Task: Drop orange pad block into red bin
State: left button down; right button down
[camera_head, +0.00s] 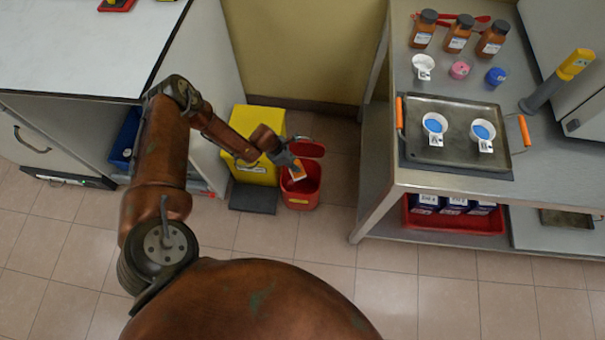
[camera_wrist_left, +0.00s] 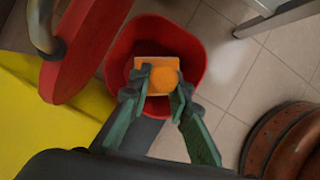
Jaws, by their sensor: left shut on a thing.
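My left gripper (camera_wrist_left: 160,98) is shut on the orange pad block (camera_wrist_left: 157,66) and holds it over the open mouth of the red bin (camera_wrist_left: 198,48). In the head view the left gripper (camera_head: 292,167) reaches in from the left, and the pad block (camera_head: 298,174) shows at its tips above the red bin (camera_head: 302,199). The red lid (camera_wrist_left: 88,48) is tilted open beside the bin's mouth. How far the block is above the bin's floor is hard to tell. My right gripper is not in view.
A yellow bin (camera_head: 258,172) with a dark pedal (camera_head: 253,199) stands left of the red bin. A steel bench (camera_head: 412,180) at the right holds a metal tray (camera_head: 458,153) with two white cups and several bottles. A white counter (camera_head: 75,45) stands at the left. The tiled floor in front is clear.

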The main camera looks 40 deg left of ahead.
pick_arm(q)
jog(key=c, duration=1.7)
grip_release()
jog(key=shift+v, duration=6)
jog(key=shift+d, duration=0.15)
